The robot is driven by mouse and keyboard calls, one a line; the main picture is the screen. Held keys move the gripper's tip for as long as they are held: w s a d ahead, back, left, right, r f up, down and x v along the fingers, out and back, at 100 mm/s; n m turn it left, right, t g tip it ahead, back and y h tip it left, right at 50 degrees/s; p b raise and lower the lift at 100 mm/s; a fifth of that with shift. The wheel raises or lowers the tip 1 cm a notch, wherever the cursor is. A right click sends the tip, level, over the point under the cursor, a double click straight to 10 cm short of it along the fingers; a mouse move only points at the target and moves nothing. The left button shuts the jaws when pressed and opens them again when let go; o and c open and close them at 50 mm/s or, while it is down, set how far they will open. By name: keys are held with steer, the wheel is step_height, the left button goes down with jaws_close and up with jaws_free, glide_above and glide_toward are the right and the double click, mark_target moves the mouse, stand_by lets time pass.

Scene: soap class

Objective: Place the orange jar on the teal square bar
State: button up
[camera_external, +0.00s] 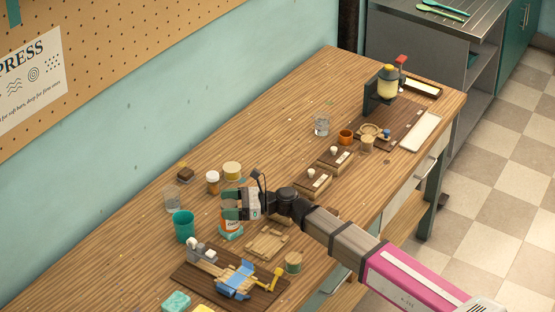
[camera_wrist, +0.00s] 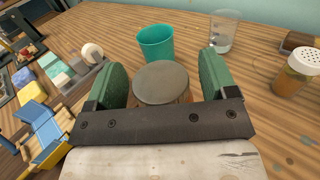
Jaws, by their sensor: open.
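The orange jar (camera_external: 231,225), with a pale label, stands upright below and between my gripper's fingers, partly hidden by them. Its round grey lid (camera_wrist: 160,82) shows between the fingers in the wrist view. A teal square bar (camera_external: 231,236) shows under the jar's foot, and the jar appears to rest on it; the contact is mostly hidden. My gripper (camera_external: 229,204) is open, with its two green fingers on either side of the jar; they also show in the wrist view (camera_wrist: 162,76). Whether a finger touches the jar cannot be told.
A teal cup (camera_external: 184,226) and a clear glass (camera_external: 172,199) stand left of the jar. A shaker jar (camera_external: 213,183) stands behind it. A wooden rack (camera_external: 268,243) and a board with a blue tool (camera_external: 236,278) lie in front. Another teal bar (camera_external: 176,301) lies lower left.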

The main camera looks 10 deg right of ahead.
steer(key=s+d, duration=0.1)
steer(key=d, duration=1.1)
steer(key=shift+s, duration=0.2)
steer(key=shift+w+r, duration=0.1)
